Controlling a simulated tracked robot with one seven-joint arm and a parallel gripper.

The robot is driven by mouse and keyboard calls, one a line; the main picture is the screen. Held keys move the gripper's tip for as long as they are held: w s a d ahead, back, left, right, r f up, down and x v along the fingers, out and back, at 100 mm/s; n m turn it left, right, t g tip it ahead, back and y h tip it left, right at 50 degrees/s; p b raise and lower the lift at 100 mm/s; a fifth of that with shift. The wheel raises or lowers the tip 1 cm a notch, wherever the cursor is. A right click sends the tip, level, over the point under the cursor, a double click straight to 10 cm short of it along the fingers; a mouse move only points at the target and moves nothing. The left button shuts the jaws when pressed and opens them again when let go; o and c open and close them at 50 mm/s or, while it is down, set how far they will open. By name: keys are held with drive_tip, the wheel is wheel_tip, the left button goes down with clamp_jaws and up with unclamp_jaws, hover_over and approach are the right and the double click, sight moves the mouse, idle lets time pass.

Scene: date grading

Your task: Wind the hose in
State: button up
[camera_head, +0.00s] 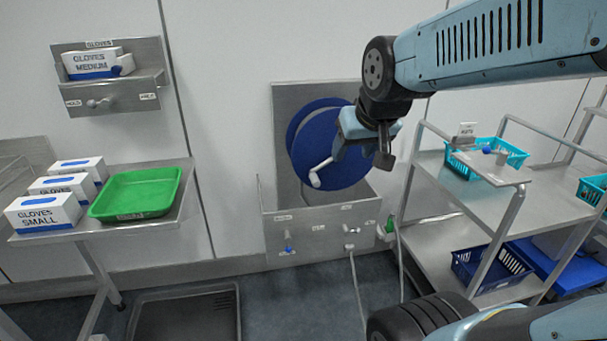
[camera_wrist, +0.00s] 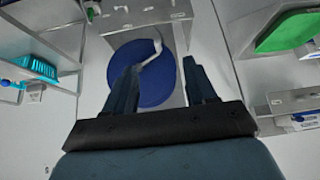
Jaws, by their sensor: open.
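The hose reel is a blue disc (camera_head: 318,150) in a grey metal wall housing (camera_head: 281,205). Its white crank (camera_head: 321,170) slants down to the left, ending in a knob near the disc's lower edge. A pale hose (camera_head: 357,290) hangs from the housing front to the floor. My gripper (camera_head: 362,150) is in front of the reel's right side and covers part of it. In the wrist view, my open gripper (camera_wrist: 160,65) has its fingers apart over the blue disc (camera_wrist: 150,88). The white crank (camera_wrist: 153,54) shows between them; contact cannot be told.
A green fitting (camera_head: 390,225) with another pale hose length is right of the housing. A steel cart (camera_head: 450,215) with blue baskets stands right. A table (camera_head: 180,215) with a green tray (camera_head: 140,212) and glove boxes stands left. A floor tray (camera_head: 185,312) lies below.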

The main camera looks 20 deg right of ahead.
drive_tip(key=w+d+f+t, duration=0.1)
drive_tip(key=w+f+t, duration=0.1)
drive_tip(key=w+f, duration=0.35)
drive_tip(key=w+f+t, duration=0.1)
drive_tip(key=w+f, duration=0.2)
drive_tip(key=w, duration=0.6)
drive_tip(key=w+d+f+t, duration=0.1)
drive_tip(key=w+f+t, duration=0.1)
drive_tip(key=w+f, duration=0.45)
drive_tip(key=m+t, duration=0.1)
drive_tip(key=t, duration=0.2)
approach(313, 179)
wheel_tip(313, 179, up, 4)
wheel_tip(313, 179, down, 8)
drive_tip(key=s+t+h, duration=0.1)
drive_tip(key=s+t, duration=0.1)
drive_tip(key=t, duration=0.1)
drive_tip(key=w, duration=0.9)
drive_tip(key=w+d, duration=0.1)
drive_tip(key=w, duration=0.4)
drive_tip(key=shift+f, duration=0.2)
drive_tip(key=shift+c, duration=0.2)
clamp_jaws()
